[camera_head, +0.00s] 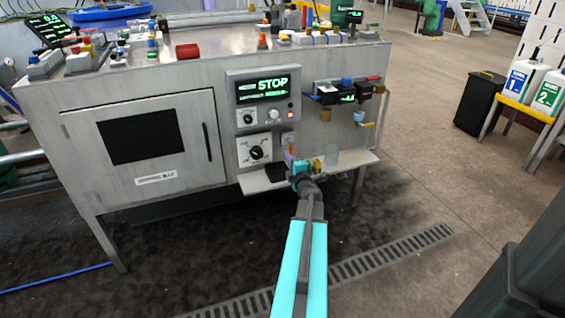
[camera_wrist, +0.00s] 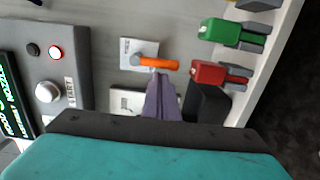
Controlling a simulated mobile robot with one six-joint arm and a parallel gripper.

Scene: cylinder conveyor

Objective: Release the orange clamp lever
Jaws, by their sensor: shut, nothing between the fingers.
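The orange clamp lever (camera_wrist: 158,62) shows in the wrist view. It runs sideways from a grey pivot on a small white plate (camera_wrist: 127,48). My gripper (camera_wrist: 162,78) is shut and empty, with its grey-purple fingertips just below the lever's free end in the picture. I cannot tell whether they touch it. In the head view my gripper (camera_head: 289,156) is at the front of the steel machine, below the control panel. The lever is mostly hidden or too small to make out there.
In the wrist view, a red clamp (camera_wrist: 212,73), a green clamp (camera_wrist: 232,33) and a black block (camera_wrist: 206,104) stand close to the right. The control panel (camera_head: 264,105) shows STOP. A narrow shelf (camera_head: 262,183) juts out below it. The floor in front is open.

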